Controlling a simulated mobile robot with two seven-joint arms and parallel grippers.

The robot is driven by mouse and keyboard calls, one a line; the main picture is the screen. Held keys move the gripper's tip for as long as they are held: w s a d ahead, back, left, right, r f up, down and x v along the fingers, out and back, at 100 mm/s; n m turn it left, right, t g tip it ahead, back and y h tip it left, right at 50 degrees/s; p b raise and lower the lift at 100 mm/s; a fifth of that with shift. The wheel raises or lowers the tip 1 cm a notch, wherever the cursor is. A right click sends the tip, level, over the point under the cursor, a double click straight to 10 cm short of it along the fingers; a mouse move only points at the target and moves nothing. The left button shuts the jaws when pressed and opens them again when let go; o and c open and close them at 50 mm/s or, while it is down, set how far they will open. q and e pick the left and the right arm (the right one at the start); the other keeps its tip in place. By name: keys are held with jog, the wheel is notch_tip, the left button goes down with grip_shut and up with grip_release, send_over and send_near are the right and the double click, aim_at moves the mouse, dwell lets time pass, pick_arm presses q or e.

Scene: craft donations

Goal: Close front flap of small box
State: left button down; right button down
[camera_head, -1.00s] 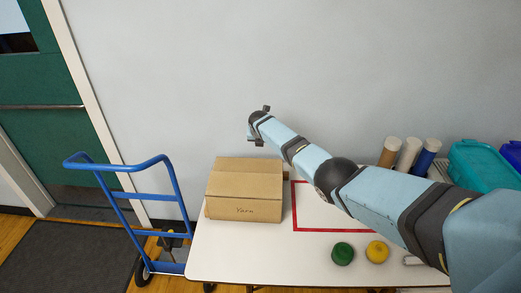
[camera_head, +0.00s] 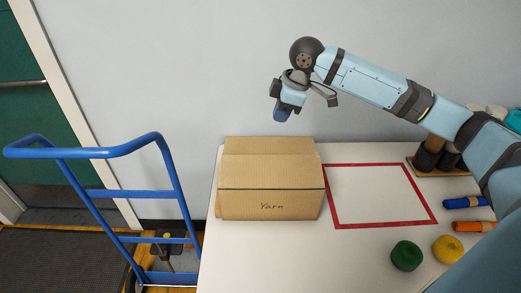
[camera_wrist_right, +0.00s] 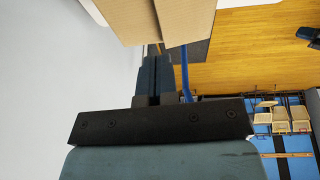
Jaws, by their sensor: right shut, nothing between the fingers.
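No flap stands upright in the head view. My right gripper (camera_head: 282,114) is shut and empty, above and behind the box, pointing down and apart from it. In the right wrist view its fingers (camera_wrist_right: 154,72) are together, with part of the box (camera_wrist_right: 155,18) beyond them. My left gripper is not in view.
A blue hand truck (camera_head: 130,194) stands left of the table. A red taped rectangle (camera_head: 380,226) right of the box is empty. Green yarn (camera_head: 406,256) and yellow yarn (camera_head: 447,249) lie at the front right. Blue (camera_head: 463,202) and orange (camera_head: 473,226) rolls lie farther right. A wall is behind.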

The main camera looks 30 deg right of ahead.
jog(key=b, duration=0.1)
send_near(266, 158)
jog(key=x, duration=0.5)
jog(key=shift+a+f, duration=0.15)
jog(key=shift+w+f, duration=0.1)
jog(key=shift+f, duration=0.5)
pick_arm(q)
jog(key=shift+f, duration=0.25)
pick_arm(e)
jog(key=shift+f, duration=0.1)
